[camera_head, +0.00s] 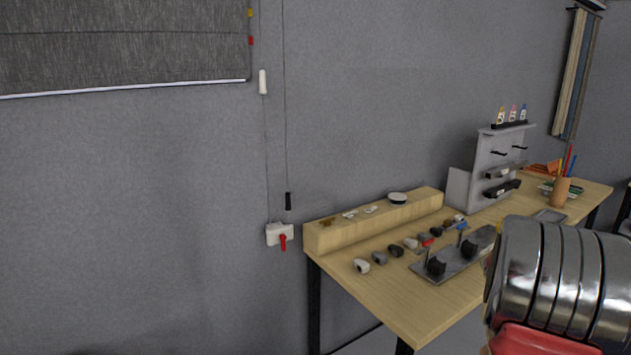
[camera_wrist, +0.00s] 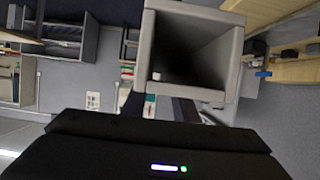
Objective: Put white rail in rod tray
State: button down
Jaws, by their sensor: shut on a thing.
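In the wrist view, a pale grey-white hollow square-section piece (camera_wrist: 190,93), which I take to be the white rail, is seen end-on, its open end facing the camera. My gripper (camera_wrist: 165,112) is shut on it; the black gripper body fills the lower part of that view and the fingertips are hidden. The far end of the rail cannot be made out. In the head view, my chrome and red arm covers the lower right, and neither gripper nor rail shows. I cannot pick out a rod tray with certainty.
A wooden table (camera_head: 400,310) stands against the grey wall. It holds a wooden block (camera_head: 380,222), several small parts, a grey plate with black holders (camera_head: 460,269), a grey rack (camera_head: 480,165) and a pencil cup (camera_head: 560,191). Shelving (camera_wrist: 75,30) shows left in the wrist view.

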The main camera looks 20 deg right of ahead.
jog(key=shift+s, duration=0.25)
jog(key=shift+s+a, duration=0.1)
jog(key=shift+a, duration=0.15)
jog(key=w+a+f+n+t+y, duration=0.2)
jog(key=w+a, duration=0.6)
jog(key=a, duration=1.4)
jog(key=w+a+f+n+t+y, duration=0.3)
jog(key=w+a+n+t+y, duration=0.2)
jog(key=a, duration=1.7)
jog(key=w+a+f+n+t+y, duration=0.3)
jog(key=w+a+n+y, duration=0.3)
jog(key=a, duration=1.6)
jog(key=w+n+t, duration=0.1)
jog(key=w+n, duration=0.2)
jog(key=w, duration=0.3)
jog(key=shift+w, duration=0.4)
jog(key=s+f, duration=0.5)
jog(key=f, duration=0.1)
jog(key=shift+f, duration=0.15)
jog(key=shift+d, duration=0.15)
